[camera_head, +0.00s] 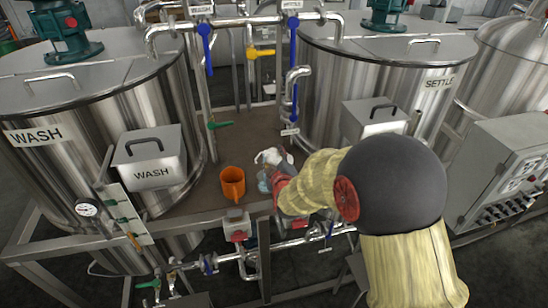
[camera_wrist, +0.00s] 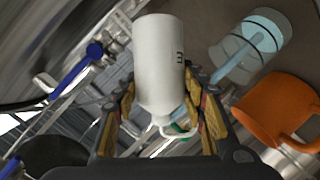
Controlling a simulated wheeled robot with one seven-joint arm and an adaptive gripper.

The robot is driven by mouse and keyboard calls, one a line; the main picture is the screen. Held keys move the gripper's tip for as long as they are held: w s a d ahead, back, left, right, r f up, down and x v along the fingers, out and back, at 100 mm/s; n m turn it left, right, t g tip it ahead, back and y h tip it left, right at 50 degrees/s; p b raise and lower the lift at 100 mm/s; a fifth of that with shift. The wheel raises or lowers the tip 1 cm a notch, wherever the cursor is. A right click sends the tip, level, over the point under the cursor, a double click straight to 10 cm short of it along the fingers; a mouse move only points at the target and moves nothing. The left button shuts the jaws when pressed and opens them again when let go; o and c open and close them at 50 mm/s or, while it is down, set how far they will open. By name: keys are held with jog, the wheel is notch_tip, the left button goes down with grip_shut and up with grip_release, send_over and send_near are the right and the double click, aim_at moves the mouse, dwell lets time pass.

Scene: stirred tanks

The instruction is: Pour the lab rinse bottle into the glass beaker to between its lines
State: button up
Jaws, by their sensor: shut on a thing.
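The white lab rinse bottle (camera_wrist: 160,60) is held between the fingers of my gripper (camera_wrist: 165,115), which is shut on it. In the head view the bottle (camera_head: 270,156) lies tilted far over, just above the glass beaker (camera_head: 264,181). The clear beaker also shows in the wrist view (camera_wrist: 228,50), with dark lines around it and pale blue inside. A pale blue streak, apparently liquid, runs from behind my right finger into the beaker. I cannot tell the level against the lines. My arm partly hides the beaker in the head view.
An orange mug (camera_head: 232,184) stands left of the beaker, close to it. Steel tanks marked WASH (camera_head: 90,140) and SETTLE (camera_head: 400,85) flank the brown bench (camera_head: 205,195). Pipes and a blue-handled valve (camera_head: 207,48) stand behind; more piping runs along the front.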

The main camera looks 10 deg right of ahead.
aim_at(266, 153)
jog(key=shift+d+f+n+t+h+b, duration=0.25)
jog(key=shift+n+b, duration=0.2)
jog(key=shift+b, duration=0.3)
jog(key=shift+f+n+t+h+b, duration=0.15)
jog(key=shift+f+n+b, duration=0.25)
jog(key=shift+b, duration=0.3)
dwell(1.2)
jog(key=shift+w+r, duration=0.1)
jog(key=shift+a+r+m+g+y+p, duration=0.25)
jog(key=shift+r+m+g+y+p, duration=0.2)
jog(key=shift+r+m+p, duration=0.75)
jog(key=m+p, duration=0.1)
jog(key=p, duration=0.1)
jog(key=a+m+y+p, duration=0.1)
jog(key=p, duration=0.1)
jog(key=shift+s+r+g+y+p, duration=0.2)
jog(key=shift+r+g+y+p, duration=0.05)
jog(key=shift+g+p, duration=0.1)
jog(key=shift+a+r+m+y+b, duration=0.1)
jog(key=shift+a+m+y+b, duration=0.1)
jog(key=shift+m+y+b, duration=0.3)
jog(key=r+m+p, duration=0.1)
jog(key=a+r+m+y+p, duration=0.1)
jog(key=p, duration=0.1)
jog(key=r+m+p, duration=0.1)
jog(key=p, duration=0.1)
jog(key=shift+s+a+r+g+y, duration=0.1)
jog(key=shift+s+a+g+y, duration=0.1)
jog(key=shift+a+g+y, duration=0.15)
jog(key=shift+r, duration=0.1)
